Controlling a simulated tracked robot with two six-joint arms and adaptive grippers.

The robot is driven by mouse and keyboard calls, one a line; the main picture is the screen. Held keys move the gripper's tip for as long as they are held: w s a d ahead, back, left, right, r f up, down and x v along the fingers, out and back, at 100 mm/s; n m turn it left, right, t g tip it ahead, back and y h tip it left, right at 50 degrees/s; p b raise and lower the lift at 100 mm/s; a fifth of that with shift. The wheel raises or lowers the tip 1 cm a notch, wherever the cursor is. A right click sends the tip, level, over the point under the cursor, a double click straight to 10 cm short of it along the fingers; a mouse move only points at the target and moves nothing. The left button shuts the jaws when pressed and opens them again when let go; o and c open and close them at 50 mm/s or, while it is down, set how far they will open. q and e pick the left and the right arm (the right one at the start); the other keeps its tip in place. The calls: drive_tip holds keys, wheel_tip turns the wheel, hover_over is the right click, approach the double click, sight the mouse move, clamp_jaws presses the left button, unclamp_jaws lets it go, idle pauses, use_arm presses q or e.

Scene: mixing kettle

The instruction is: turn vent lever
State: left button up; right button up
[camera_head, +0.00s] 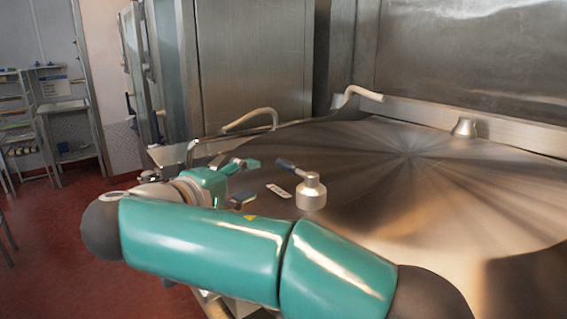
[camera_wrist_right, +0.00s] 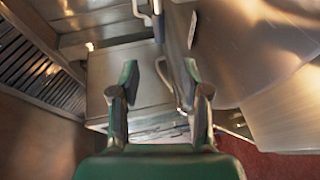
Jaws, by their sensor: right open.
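The vent lever (camera_head: 287,165) is a short dark blue handle sticking out up and to the left from a round metal valve body (camera_head: 312,192) on the kettle lid (camera_head: 440,190). My right gripper (camera_head: 249,181) is open and empty, just left of the lever, its fingers pointing toward it with a small gap between. The wrist view also shows the right gripper (camera_wrist_right: 160,72) with its two fingers apart and nothing held. My left gripper is not in view.
Bent pale handles (camera_head: 248,119) and (camera_head: 362,93) stand along the lid's far side, with a metal knob (camera_head: 464,127) at the back right. A shelf rack (camera_head: 62,125) stands far left.

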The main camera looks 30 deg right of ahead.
sight(284, 167)
drive_tip(key=p+x, duration=0.1)
drive_tip(key=x, duration=1.4)
drive_tip(key=shift+a+p, duration=0.1)
drive_tip(key=shift+p, duration=0.2)
clamp_jaws()
